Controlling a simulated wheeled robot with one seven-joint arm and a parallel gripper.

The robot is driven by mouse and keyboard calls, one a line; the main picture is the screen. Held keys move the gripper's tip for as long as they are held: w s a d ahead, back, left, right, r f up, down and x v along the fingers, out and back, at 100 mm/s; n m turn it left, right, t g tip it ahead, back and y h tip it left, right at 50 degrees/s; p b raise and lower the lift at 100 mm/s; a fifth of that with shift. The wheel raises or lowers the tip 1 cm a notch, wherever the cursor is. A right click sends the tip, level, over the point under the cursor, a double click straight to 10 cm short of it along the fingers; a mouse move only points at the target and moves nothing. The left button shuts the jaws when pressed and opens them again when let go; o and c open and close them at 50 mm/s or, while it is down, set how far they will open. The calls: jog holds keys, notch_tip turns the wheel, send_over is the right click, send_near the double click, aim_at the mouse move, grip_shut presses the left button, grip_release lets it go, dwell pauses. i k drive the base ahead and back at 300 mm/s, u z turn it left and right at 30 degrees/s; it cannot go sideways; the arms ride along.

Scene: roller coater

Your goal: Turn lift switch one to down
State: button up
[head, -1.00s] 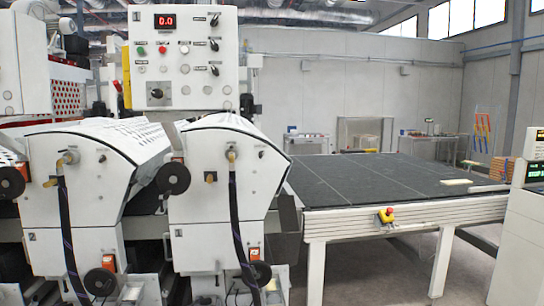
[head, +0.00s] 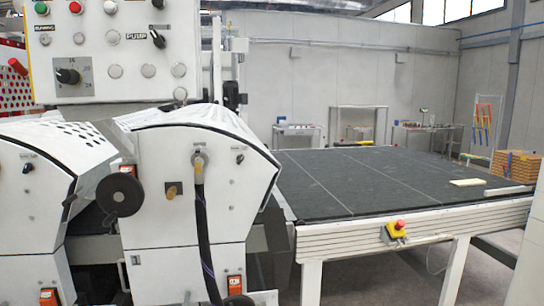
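No label reading "lift" can be made out, so I cannot tell which control is lift switch one. The nearer roller unit (head: 215,200) has a small black switch (head: 240,158) high on its white side, under a tiny unreadable label. A similar small black switch (head: 28,167) sits on the unit to its left. The white control panel (head: 115,70) above has a black switch (head: 158,38) at its right, near a label reading PUMP, and a large black rotary knob (head: 67,76). The panel's top is cut off. My gripper is not in view.
A black hose (head: 205,240) hangs down the nearer unit's front from a brass fitting (head: 198,160). A black handwheel (head: 120,195) sticks out between the units. A dark conveyor table (head: 380,185) with a yellow emergency stop box (head: 394,233) fills the right.

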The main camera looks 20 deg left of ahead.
aim_at(239, 159)
jog(key=u, duration=0.35)
jog(key=i, duration=0.95)
jog(key=u, duration=0.6)
